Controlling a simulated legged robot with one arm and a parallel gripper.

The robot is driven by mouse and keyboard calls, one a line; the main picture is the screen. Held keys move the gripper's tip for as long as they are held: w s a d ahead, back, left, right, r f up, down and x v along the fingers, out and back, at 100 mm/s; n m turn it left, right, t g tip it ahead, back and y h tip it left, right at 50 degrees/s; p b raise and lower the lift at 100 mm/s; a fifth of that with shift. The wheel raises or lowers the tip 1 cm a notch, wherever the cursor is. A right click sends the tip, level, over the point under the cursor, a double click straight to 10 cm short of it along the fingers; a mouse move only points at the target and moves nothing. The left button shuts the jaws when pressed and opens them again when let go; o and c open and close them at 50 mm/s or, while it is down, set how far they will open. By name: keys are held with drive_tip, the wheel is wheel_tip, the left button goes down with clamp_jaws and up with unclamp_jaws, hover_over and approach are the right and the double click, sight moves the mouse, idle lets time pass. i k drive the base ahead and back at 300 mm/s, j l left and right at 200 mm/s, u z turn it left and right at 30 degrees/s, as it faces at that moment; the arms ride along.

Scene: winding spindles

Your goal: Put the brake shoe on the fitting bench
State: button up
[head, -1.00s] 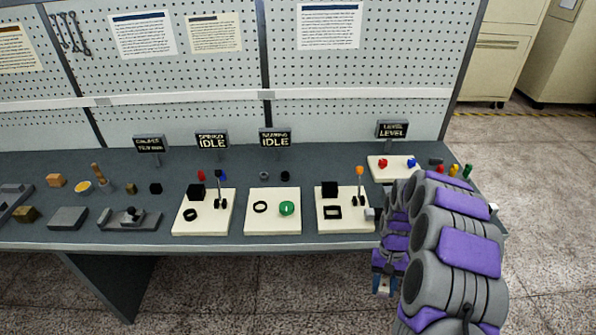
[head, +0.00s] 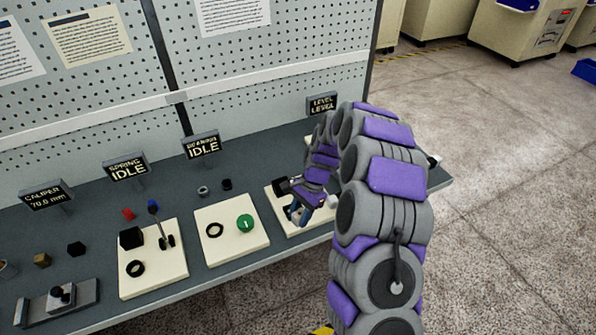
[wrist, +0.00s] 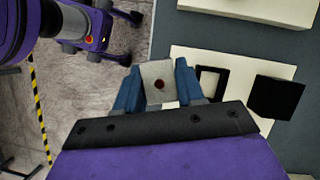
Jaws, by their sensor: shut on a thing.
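My gripper (wrist: 158,88) is shut on a pale grey block with a dark red dot (wrist: 158,75), which I take to be the brake shoe. Its blue fingers close on the block's two sides. In the head view my gripper (head: 297,213) is at the right cream plate (head: 310,226) near the bench's front edge; the block is hard to make out there. The fitting bench, as I take it, is the long dark grey bench (head: 225,272). In the wrist view the block appears beside a black rectangular frame (wrist: 210,69). Whether it touches anything below is unclear.
A black block (wrist: 272,97) stands past the frame. Further left are a plate with a green knob (head: 246,223), a plate with a lever (head: 158,228) and a caliper fixture (head: 60,296). Signs (head: 203,144) stand behind. Open floor (head: 500,180) lies to the right.

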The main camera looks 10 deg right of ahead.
sight(278, 170)
drive_tip(key=i, duration=1)
